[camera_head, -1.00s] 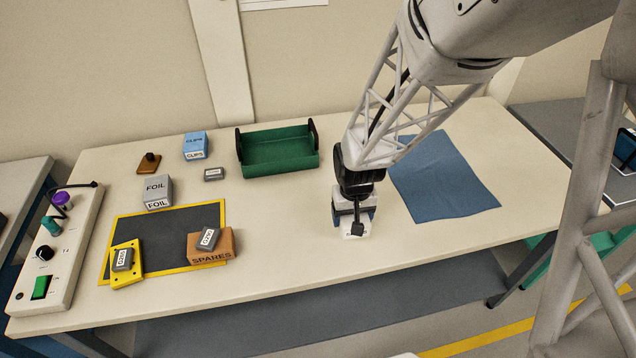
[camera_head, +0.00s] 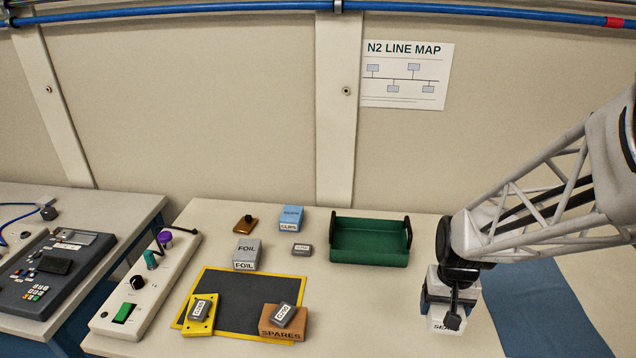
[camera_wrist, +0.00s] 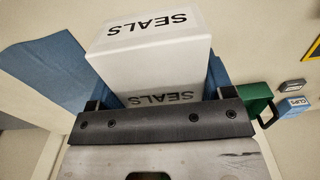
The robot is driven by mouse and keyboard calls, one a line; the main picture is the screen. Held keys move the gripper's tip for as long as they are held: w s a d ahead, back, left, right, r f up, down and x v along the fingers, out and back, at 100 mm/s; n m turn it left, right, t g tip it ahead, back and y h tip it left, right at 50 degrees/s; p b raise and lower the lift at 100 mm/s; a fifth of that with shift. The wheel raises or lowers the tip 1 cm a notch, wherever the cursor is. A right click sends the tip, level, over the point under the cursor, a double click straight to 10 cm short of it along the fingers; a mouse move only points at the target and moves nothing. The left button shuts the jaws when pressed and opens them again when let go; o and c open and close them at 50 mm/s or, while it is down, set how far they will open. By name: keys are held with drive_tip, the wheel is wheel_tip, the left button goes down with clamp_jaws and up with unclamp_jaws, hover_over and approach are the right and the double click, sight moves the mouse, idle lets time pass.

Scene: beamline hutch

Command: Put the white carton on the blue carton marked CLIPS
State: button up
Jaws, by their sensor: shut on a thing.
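The white carton, marked SEALS (camera_wrist: 148,62), is between the fingers of my gripper (camera_head: 450,300), which is shut on it. In the head view the white carton (camera_head: 439,322) shows below the gripper, partly hidden by it. I cannot tell whether it touches the table. The blue carton marked CLIPS (camera_head: 291,218) stands at the back of the table, left of the green tray, its top clear. It also shows at the right edge of the wrist view (camera_wrist: 291,107).
A green tray (camera_head: 368,255) stands between my gripper and the blue carton. A grey FOIL carton (camera_head: 247,253), a small grey block (camera_head: 302,250) and a brown block (camera_head: 244,224) are near the blue carton.

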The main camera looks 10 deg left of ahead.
drive_tip(key=shift+r, duration=0.6)
drive_tip(key=shift+w+a, duration=0.15)
drive_tip(key=shift+w, duration=0.15)
drive_tip(key=w+a+r, duration=0.2)
drive_tip(key=w+a, duration=1.4)
drive_tip(key=w, duration=0.3)
drive_tip(key=w+a+f, duration=0.1)
drive_tip(key=w+a, duration=0.4)
drive_tip(key=a, duration=0.4)
drive_tip(key=w+a+f, duration=0.1)
drive_tip(key=w+a, duration=0.4)
drive_tip(key=a, duration=0.5)
drive_tip(key=shift+n, duration=0.4)
drive_tip(key=f, duration=0.5)
drive_tip(key=shift+s+d, duration=0.15)
drive_tip(key=shift+d, duration=0.05)
hover_over(291, 213)
drive_tip(key=shift+f, duration=0.75)
